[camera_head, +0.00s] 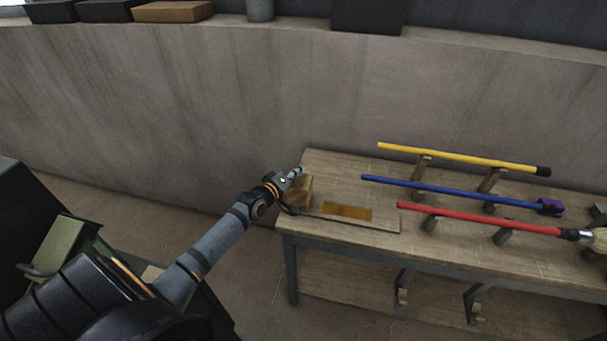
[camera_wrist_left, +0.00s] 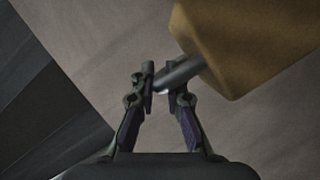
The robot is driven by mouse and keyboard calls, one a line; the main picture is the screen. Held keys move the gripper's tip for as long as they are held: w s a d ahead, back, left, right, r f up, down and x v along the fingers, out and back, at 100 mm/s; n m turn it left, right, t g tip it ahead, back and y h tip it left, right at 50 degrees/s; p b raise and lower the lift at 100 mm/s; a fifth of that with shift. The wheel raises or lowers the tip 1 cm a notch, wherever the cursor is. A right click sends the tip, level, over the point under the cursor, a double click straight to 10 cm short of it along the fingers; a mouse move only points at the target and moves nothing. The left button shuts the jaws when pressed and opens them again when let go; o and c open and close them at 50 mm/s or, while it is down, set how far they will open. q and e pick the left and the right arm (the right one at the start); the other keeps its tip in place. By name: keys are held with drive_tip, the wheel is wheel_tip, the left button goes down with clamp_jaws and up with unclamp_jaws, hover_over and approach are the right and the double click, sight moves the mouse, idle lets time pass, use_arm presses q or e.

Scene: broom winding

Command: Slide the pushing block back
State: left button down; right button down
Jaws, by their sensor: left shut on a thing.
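The pushing block (camera_head: 301,193) is a brown wooden block at the left end of the wooden workbench (camera_head: 330,169). In the left wrist view the block (camera_wrist_left: 245,42) fills the upper right, with a grey metal handle (camera_wrist_left: 182,72) sticking out of it. My left gripper (camera_head: 294,174) is at the block's left side. In the left wrist view its fingers (camera_wrist_left: 163,86) are closed around the handle, and the block's body is beyond them. A board with an orange-brown strip (camera_head: 347,212) lies to the right of the block. My right gripper is not in view.
A yellow rod (camera_head: 455,156), a blue rod (camera_head: 450,190) and a red rod (camera_head: 480,219) rest on wooden supports on the bench's right part. A concrete wall (camera_head: 180,110) stands behind. A green object (camera_head: 62,245) is at the lower left.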

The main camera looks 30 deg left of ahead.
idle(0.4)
use_arm(q)
drive_tip(key=c, duration=1.7)
unclamp_jaws()
drive_tip(key=shift+a, duration=0.1)
drive_tip(key=o, duration=0.3)
drive_tip(key=shift+s+a, duration=0.1)
drive_tip(key=shift+a, duration=0.1)
drive_tip(key=shift+o, duration=0.2)
drive_tip(key=shift+d, duration=0.1)
drive_tip(key=shift+r, duration=0.4)
wheel_tip(320, 180, up, 9)
drive_tip(key=shift+r, duration=0.1)
